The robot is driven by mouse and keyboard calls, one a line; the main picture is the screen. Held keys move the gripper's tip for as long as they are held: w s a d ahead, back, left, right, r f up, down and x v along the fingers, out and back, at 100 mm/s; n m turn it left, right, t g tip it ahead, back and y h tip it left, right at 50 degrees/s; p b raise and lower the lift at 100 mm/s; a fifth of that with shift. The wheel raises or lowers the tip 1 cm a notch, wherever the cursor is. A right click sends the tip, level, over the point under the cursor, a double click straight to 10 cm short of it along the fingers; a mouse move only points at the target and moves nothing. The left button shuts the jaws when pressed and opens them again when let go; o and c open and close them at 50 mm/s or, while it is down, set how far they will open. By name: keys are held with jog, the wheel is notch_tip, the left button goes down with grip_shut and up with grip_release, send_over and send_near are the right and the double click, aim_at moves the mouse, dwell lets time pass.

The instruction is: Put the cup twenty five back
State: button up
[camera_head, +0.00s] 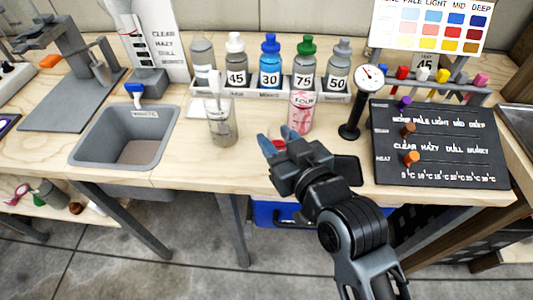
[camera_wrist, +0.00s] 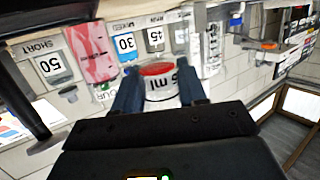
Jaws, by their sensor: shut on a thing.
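My gripper (camera_head: 278,141) is over the front part of the bench, with its blue-grey fingertips close to a small white cup with a red top (camera_head: 278,148). The head view shows only a little of this cup behind the fingers. In the wrist view, the cup (camera_wrist: 160,82) sits between the two fingers (camera_wrist: 160,92), and my gripper is shut on it. Dark lettering on its side ends in "5 ml"; the full number is not clear. I cannot tell whether the cup touches the bench.
A pink bottle (camera_head: 300,113) stands just behind my gripper, and a clear beaker (camera_head: 221,128) stands left of it. Several numbered bottles stand in a rack (camera_head: 258,91) behind. A dial gauge (camera_head: 352,122) and black board (camera_head: 440,150) are right. A grey sink (camera_head: 95,125) is left.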

jog(key=shift+w+a+f, duration=0.15)
jog(key=shift+a+f, duration=0.6)
jog(key=shift+a, duration=0.3)
jog(key=shift+f, duration=1.9)
jog(key=shift+f, duration=0.1)
jog(key=o, duration=1)
jog(key=shift+o, duration=0.2)
jog(key=shift+d, duration=0.1)
jog(key=v, duration=1.2)
jog(key=shift+r+b, duration=0.2)
jog(key=shift+b, duration=0.1)
